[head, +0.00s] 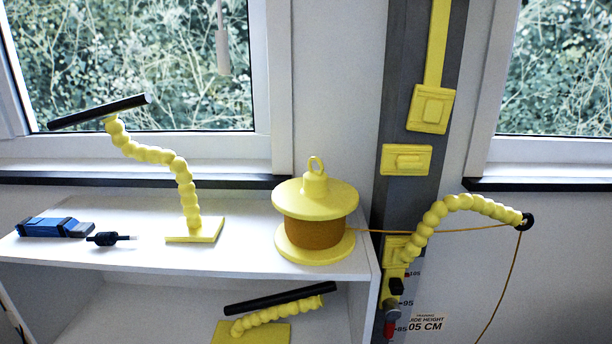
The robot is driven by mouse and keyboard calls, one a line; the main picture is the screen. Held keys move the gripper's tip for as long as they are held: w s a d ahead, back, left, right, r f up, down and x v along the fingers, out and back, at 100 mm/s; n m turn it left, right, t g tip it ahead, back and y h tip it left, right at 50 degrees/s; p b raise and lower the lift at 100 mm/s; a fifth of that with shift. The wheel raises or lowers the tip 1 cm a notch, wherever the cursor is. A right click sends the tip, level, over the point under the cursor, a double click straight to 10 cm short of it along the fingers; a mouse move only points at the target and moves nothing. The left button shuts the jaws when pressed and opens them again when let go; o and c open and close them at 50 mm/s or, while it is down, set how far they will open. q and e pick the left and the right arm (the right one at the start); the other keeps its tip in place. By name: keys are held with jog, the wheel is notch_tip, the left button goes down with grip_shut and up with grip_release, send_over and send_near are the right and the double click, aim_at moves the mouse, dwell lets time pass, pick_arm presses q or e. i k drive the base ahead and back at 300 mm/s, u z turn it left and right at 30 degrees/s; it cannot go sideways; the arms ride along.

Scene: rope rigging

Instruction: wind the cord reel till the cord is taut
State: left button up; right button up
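The cord reel (315,198) stands upright on the white shelf. It has two yellow flanges and a yellow knob with a loop on top. Brown cord (314,234) is wound between the flanges. A thin orange cord (455,231) leaves the reel to the right, passes behind a yellow segmented arm and reaches a black ring (527,221) at its tip. From the ring the cord hangs down in a curve and leaves the picture at the bottom, so its far end is hidden. Neither of my grippers is in view.
A yellow segmented stand (185,185) with a black bar is left of the reel. A blue block (55,228) and a small black plug (108,239) lie at the shelf's left. A grey post (405,185) with yellow fittings rises right of the shelf. Another black-barred stand (270,312) is below.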

aim_at(315, 205)
jog(key=u, duration=1.1)
jog(key=k, duration=0.9)
jog(key=z, duration=1.05)
jog(key=i, duration=0.5)
